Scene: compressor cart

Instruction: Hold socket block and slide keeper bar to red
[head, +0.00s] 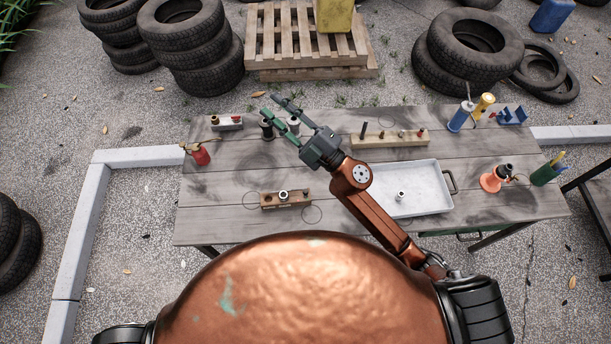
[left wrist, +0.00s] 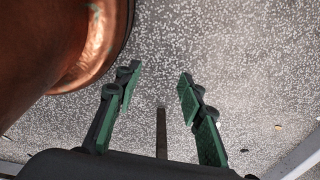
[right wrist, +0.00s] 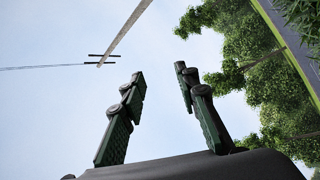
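A brown wooden block (head: 268,202) with a metal socket standing in it lies at the front of the table, left of the tray. It looks like the socket block, but a keeper bar or red mark on it is too small to make out. My right gripper (head: 270,104) is open and empty, raised over the table's back left. In the right wrist view its spread fingers (right wrist: 159,72) show against sky and trees. My left gripper (left wrist: 158,78) is open and empty over paving, beside my copper body; it is outside the head view.
A white tray (head: 430,180) holds a small metal part. A long pegged block (head: 380,141) and a small pale block (head: 228,126) stand at the back. A red can (head: 200,155) is at the left; an orange part (head: 490,183) is at the right.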

